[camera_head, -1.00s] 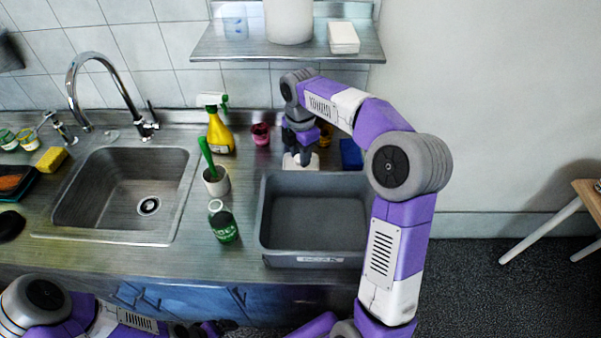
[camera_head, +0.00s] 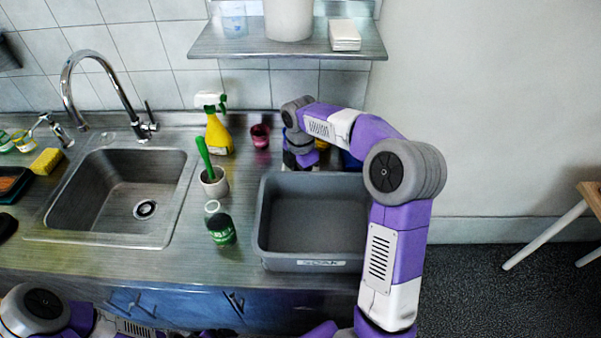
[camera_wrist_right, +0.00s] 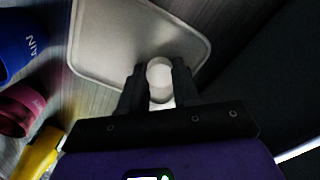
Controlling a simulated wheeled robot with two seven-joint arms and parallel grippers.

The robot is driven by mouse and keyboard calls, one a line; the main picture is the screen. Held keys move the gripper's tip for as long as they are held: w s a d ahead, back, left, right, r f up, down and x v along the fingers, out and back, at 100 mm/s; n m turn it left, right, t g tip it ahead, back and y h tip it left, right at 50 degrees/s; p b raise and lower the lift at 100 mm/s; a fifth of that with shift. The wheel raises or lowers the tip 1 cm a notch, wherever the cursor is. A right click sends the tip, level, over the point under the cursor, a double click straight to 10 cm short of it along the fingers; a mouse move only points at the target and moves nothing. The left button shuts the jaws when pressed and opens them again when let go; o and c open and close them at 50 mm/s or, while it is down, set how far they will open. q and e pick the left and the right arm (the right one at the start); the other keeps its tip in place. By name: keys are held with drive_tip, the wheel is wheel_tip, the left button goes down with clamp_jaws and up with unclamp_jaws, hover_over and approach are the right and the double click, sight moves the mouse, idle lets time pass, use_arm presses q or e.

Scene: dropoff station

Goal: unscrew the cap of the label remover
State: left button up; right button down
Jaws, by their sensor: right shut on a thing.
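My right gripper (camera_head: 300,163) reaches down at the back of the counter, behind the grey bin. In the right wrist view its fingers (camera_wrist_right: 160,88) are closed on a small white round thing (camera_wrist_right: 159,72), seen from above, which looks like a cap. More white shows just below it between the fingers. Whatever is under it is mostly hidden, and I cannot confirm that it is the label remover. A dark green bottle (camera_head: 221,228) with a pale top stands upright left of the bin; its label is unreadable. My left gripper is out of view.
The grey bin (camera_head: 312,265) looks empty. A yellow spray bottle (camera_head: 218,135), a pink cup (camera_head: 260,136) and a white pot (camera_head: 215,184) with a green brush stand nearby. The sink (camera_head: 120,190) is left; a shelf (camera_head: 290,45) hangs above.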

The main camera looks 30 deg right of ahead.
drive_tip(key=c, duration=1.1)
unclamp_jaws()
drive_tip(key=shift+f, duration=0.1)
